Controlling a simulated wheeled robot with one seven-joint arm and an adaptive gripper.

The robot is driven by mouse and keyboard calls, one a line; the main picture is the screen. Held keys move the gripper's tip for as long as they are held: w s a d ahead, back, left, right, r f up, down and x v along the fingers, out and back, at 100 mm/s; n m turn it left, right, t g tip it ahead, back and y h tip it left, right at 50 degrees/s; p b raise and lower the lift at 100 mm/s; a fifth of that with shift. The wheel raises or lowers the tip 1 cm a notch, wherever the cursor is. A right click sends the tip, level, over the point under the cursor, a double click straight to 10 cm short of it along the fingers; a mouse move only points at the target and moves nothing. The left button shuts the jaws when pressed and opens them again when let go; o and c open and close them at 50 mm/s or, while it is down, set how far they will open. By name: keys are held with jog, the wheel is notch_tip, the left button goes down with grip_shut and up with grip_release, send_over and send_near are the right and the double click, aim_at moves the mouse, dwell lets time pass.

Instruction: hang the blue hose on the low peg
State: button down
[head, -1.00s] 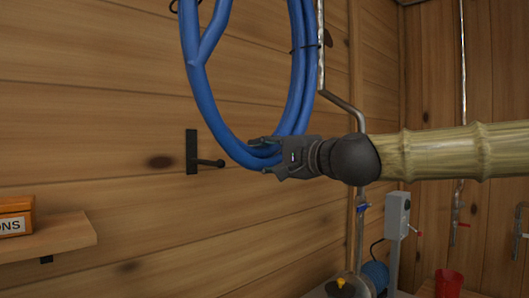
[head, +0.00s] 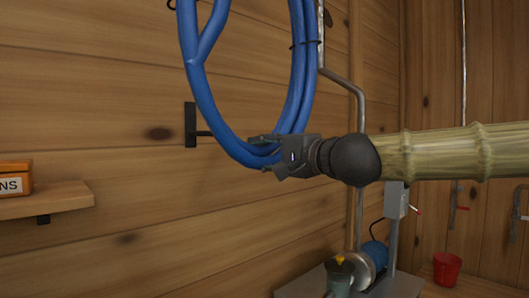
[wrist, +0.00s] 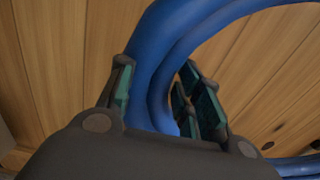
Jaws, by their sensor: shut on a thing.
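The blue hose (head: 204,91) is a coil of several loops, its top cut off by the head view's upper edge. My gripper (head: 262,151) is shut on the bottom of the coil; in the wrist view the hose (wrist: 157,70) runs between the fingers (wrist: 157,100). A black peg (head: 191,125) with a wall plate sticks out of the plank wall, just left of the hose. The hose's left strand crosses in front of the peg's outer end and hides its tip. I cannot tell whether they touch. The hose is not seen resting on it.
A wooden shelf (head: 45,201) with an orange box (head: 14,179) juts out at the lower left. A metal pipe (head: 358,110) runs down the wall behind my gripper. A bench (head: 395,287) with a blue motor (head: 375,255) and a red cup (head: 447,268) stand at the lower right.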

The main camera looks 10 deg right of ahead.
jog(key=shift+r, duration=0.1)
notch_tip(320, 180, down, 30)
jog(key=b, duration=2.2)
jog(key=shift+s+d, duration=0.2)
notch_tip(320, 180, down, 18)
jog(key=b, duration=1.2)
jog(key=shift+s+f, duration=0.15)
jog(key=shift+f, duration=0.05)
jog(key=shift+b+x, duration=0.35)
jog(key=shift+x, duration=2.65)
